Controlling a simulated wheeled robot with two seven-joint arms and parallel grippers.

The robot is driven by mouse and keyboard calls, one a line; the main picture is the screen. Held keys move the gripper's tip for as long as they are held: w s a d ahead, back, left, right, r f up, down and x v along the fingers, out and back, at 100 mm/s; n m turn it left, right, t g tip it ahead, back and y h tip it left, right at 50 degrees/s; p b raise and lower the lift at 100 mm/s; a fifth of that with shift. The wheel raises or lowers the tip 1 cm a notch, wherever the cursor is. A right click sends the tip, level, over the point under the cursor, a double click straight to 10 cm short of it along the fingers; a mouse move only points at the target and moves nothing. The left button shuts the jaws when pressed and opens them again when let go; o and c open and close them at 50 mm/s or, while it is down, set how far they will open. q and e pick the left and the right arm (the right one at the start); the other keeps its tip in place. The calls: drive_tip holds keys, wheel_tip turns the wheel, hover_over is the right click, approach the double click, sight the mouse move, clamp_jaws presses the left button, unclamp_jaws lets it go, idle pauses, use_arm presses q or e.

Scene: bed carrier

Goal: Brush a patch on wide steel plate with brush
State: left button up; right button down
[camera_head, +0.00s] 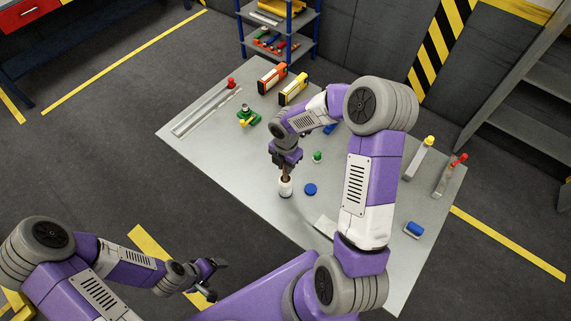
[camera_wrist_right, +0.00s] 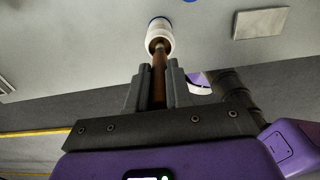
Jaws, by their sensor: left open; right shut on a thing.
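My right gripper (camera_head: 285,168) is shut on the brown handle of the brush (camera_wrist_right: 158,78). The handle points down into a white pot (camera_head: 286,188), also in the right wrist view (camera_wrist_right: 160,35); the bristles are hidden. Whether the brush touches the pot inside, I cannot tell. A pale flat plate (camera_head: 324,225) lies on the table, partly behind my right arm; it may be the wide steel plate. A grey flat plate also shows in the right wrist view (camera_wrist_right: 260,23). My left gripper (camera_head: 213,280) is open and empty, off the table's near-left side.
The grey table (camera_head: 190,142) also holds a blue disc (camera_head: 310,189), a small green-topped item (camera_head: 317,156), a long steel strip (camera_head: 206,109), a green tool (camera_head: 248,116), boxes (camera_head: 293,89) and a blue block (camera_head: 413,229). Its left part has bare room.

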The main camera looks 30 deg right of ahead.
drive_tip(key=shift+f, duration=0.35)
drive_tip(key=shift+f, duration=0.1)
idle(1.1)
wheel_tip(320, 180, up, 7)
drive_tip(key=p, duration=0.6)
idle(0.4)
idle(0.6)
